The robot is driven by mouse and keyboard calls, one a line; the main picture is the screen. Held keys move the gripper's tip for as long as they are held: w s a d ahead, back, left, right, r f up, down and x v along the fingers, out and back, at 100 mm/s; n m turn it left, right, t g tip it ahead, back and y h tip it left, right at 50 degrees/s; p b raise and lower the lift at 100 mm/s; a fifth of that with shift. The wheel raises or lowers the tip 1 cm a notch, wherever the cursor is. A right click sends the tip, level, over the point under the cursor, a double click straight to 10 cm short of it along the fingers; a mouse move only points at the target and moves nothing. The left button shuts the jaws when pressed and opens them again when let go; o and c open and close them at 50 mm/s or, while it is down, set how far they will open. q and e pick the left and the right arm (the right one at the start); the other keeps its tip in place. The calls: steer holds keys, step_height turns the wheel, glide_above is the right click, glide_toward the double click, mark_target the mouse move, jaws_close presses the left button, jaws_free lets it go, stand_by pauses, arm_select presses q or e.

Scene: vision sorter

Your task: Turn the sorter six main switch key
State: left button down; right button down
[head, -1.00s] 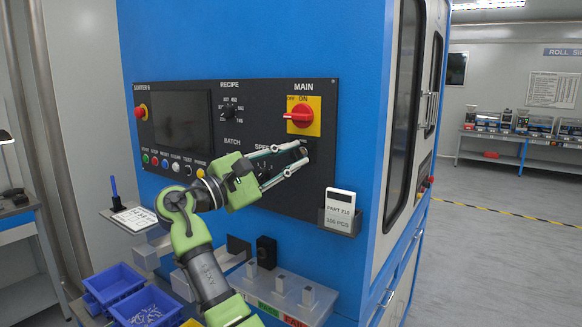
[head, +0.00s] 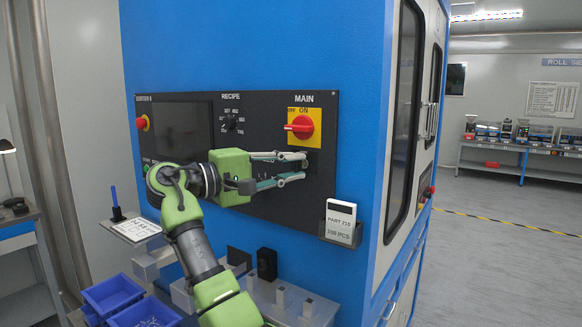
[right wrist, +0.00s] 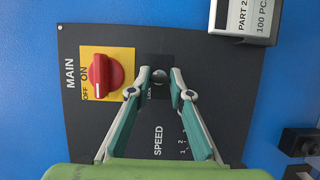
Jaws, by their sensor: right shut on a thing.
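The main switch key (right wrist: 159,80) sits in its lock on the black sorter panel (right wrist: 125,112), beside the red main switch (right wrist: 101,73) on its yellow plate. In the head view, the red main switch (head: 299,126) is above my right gripper (head: 300,166), and its handle lies level, pointing left. My right gripper (right wrist: 160,78) reaches the panel with one finger on each side of the key and is shut on it. The fingertips hide much of the key, so its exact angle is hard to read. My left gripper is out of view.
A card holder (head: 341,222) with a part card sticks out to the lower right of my right gripper. A recipe dial (head: 231,122) is at the upper left. Below are a ledge with small blocks (head: 281,297) and blue bins (head: 114,289).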

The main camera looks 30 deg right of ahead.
steer(key=shift+r, duration=0.2)
steer(key=c, duration=1.8)
jaws_free()
steer(key=shift+c, duration=0.2)
steer(key=shift+w+d+f, duration=0.15)
steer(key=a, duration=1.2)
